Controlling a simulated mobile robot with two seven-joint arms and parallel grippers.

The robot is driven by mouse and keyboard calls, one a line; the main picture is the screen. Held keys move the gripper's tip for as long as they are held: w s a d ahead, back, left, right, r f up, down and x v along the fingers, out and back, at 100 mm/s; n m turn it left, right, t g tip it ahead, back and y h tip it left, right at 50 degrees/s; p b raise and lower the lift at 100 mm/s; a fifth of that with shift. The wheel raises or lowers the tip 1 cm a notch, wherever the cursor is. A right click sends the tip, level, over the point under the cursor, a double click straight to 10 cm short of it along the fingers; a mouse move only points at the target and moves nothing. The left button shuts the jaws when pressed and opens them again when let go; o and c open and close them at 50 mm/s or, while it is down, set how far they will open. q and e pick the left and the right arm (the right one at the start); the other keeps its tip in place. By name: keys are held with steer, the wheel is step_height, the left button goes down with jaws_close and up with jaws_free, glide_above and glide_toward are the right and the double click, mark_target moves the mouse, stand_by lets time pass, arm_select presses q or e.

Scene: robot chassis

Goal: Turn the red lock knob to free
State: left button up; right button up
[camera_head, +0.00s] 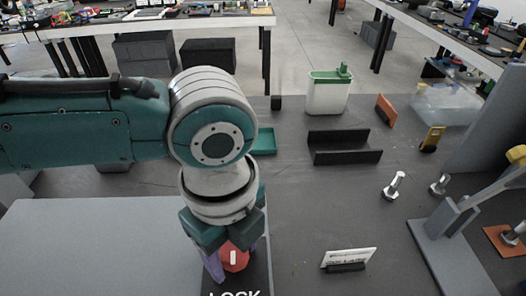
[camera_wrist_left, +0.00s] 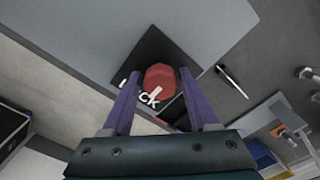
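The red lock knob (camera_head: 235,258) sits on a dark plate (camera_head: 262,278) lettered "LOCK", at the lower middle of the head view. A white pointer mark shows on the knob. My left gripper (camera_head: 230,266) comes down over the knob with its purple fingers on either side. In the left wrist view, the red knob (camera_wrist_left: 159,77) lies between the fingertips of my left gripper (camera_wrist_left: 160,74). Narrow gaps seem to show beside the knob, so the fingers look open around it. The arm hides part of the knob and plate in the head view. My right gripper is not visible.
A light grey panel (camera_head: 90,250) lies left of the knob. To the right are a small white label card (camera_head: 348,257), a black channel bracket (camera_head: 345,150), bolts (camera_head: 393,187) and a grey hinged fixture (camera_head: 455,218). A green-and-white container (camera_head: 328,95) stands farther back.

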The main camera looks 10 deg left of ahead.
arm_select(q)
jaws_close()
stand_by(0.4)
steer(key=n+p, duration=0.2)
steer(key=n, duration=0.1)
steer(key=shift+r, duration=0.2)
steer(key=n+p, duration=0.3)
steer(key=n, duration=0.2)
steer(key=shift+n, duration=0.4)
steer(key=n+p, duration=0.2)
steer(key=n, duration=0.3)
steer(key=shift+d, duration=0.1)
steer(key=shift+f+n+p, duration=0.1)
steer(key=shift+n+p, duration=0.55)
steer(key=shift+n, duration=1.35)
